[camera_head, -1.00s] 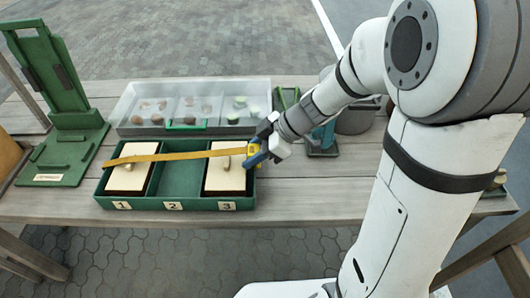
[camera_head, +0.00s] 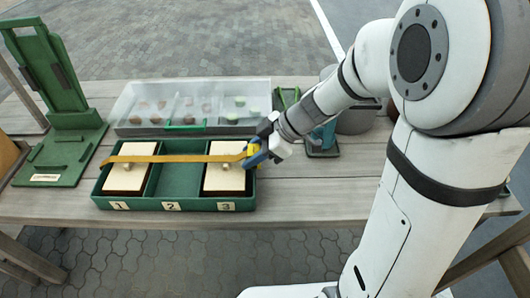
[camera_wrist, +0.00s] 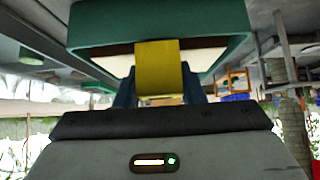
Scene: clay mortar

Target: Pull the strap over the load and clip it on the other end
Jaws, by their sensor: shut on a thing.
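A yellow strap (camera_head: 190,158) runs across the top of a green tray (camera_head: 172,187) with compartments marked 1, 2 and 3. Cream blocks with small knobs stand in compartment 1 (camera_head: 129,169) and compartment 3 (camera_head: 224,178); compartment 2 between them is empty. The strap lies across both blocks near their knobs. My gripper (camera_head: 256,152) is shut on the strap's right end at the tray's right side. In the wrist view the strap (camera_wrist: 158,68) hangs down between the blue fingers, in front of the tray wall. The clip itself is hidden.
A clear-lidded case (camera_head: 190,105) with several small pieces stands behind the tray. A green stand (camera_head: 60,115) is at the left. A grey pot (camera_head: 357,118) and a small blue-green item (camera_head: 323,138) stand to the right. The table front is clear.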

